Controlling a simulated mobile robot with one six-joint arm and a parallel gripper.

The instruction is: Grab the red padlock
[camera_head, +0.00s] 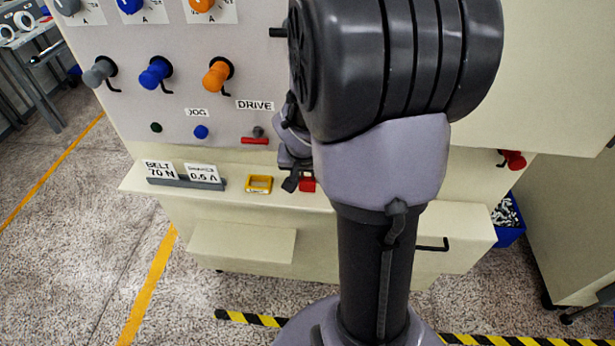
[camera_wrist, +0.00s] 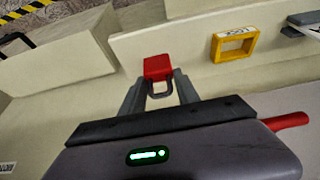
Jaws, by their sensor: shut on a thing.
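The red padlock (camera_wrist: 158,67) is between the fingertips of my gripper (camera_wrist: 159,85) in the wrist view, with its dark shackle toward the gripper's palm. My gripper is shut on it. In the head view the padlock (camera_head: 307,184) shows as a small red block on or just above the cream ledge, beside my gripper (camera_head: 298,181). My arm hides much of the ledge to its right. I cannot tell whether the padlock still touches the ledge.
A yellow frame (camera_head: 259,184) lies on the ledge left of the padlock. Label cards (camera_head: 200,173) stand in a grey holder further left. The panel above has a red lever (camera_head: 255,140), a blue button (camera_head: 201,132) and several coloured knobs. A blue bin (camera_head: 508,222) is at right.

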